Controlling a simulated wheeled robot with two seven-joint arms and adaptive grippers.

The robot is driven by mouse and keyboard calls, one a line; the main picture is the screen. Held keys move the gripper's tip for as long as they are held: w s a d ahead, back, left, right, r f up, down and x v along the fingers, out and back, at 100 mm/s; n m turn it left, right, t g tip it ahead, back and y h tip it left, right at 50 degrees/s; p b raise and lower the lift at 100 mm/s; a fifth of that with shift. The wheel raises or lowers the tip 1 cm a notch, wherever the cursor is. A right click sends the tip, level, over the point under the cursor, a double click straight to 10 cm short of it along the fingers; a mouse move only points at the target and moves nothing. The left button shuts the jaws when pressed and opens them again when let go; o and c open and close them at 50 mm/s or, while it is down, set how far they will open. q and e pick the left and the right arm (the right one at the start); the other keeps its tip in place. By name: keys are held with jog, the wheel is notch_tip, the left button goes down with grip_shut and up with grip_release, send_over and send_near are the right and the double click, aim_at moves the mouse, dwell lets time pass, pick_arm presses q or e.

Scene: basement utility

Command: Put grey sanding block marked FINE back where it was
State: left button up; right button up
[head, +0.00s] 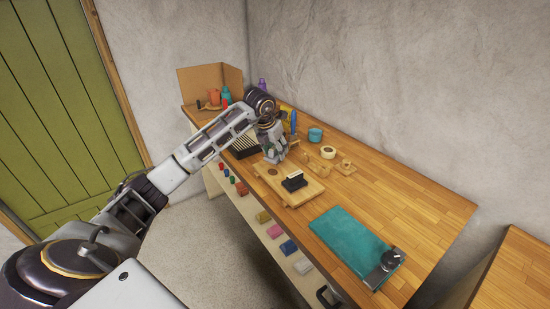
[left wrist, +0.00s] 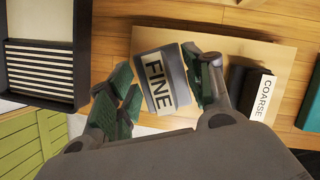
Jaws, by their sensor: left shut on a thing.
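The grey sanding block (left wrist: 158,82) with a pale label marked FINE is between the fingers of my left gripper (head: 273,150). The gripper is shut on it, with a finger on each side in the left wrist view. The block is over or at the far left part of a light wooden board (head: 318,188) on the workbench; I cannot tell if it touches. A dark block (head: 294,182) sits on the board, and its label reads COARSE in the left wrist view (left wrist: 245,90). My right gripper is not in view.
A black tray with pale slats (left wrist: 40,68) lies beyond the board. A teal mat (head: 345,238) with a dark metal tool (head: 388,262) lies nearer. A tape roll (head: 328,152) and a teal container (head: 315,134) stand toward the wall.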

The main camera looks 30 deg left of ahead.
aim_at(275, 158)
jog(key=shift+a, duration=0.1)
pick_arm(q)
jog(key=shift+f, duration=1.8)
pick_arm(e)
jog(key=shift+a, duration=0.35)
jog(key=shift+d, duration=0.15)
pick_arm(q)
jog(key=shift+f, duration=0.25)
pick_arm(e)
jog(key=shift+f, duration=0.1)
pick_arm(q)
jog(key=o, duration=1)
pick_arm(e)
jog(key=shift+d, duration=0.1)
